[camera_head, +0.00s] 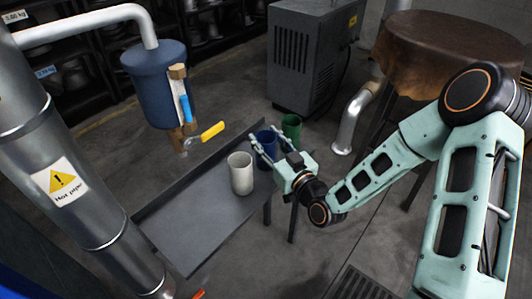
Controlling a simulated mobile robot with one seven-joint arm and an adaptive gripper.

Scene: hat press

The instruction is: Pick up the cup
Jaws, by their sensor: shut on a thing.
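Three cups stand at the right end of a grey metal table (192,222): a whitish cup (240,176), a dark blue cup (267,147) and a green cup (291,126). My gripper (266,143) reaches in from the right, with its fingers on either side of the blue cup. It is shut on the blue cup. The whitish cup is close beside the near finger, and the green cup is just behind the far finger. The fingers and gripper body hide part of the blue cup. I cannot tell whether its base is clear of the table.
A thick pipe with a hot-pipe sign (62,183) stands at left. A grey machine (305,65) and a brown-covered round table (440,45) stand behind. The table's left part is clear.

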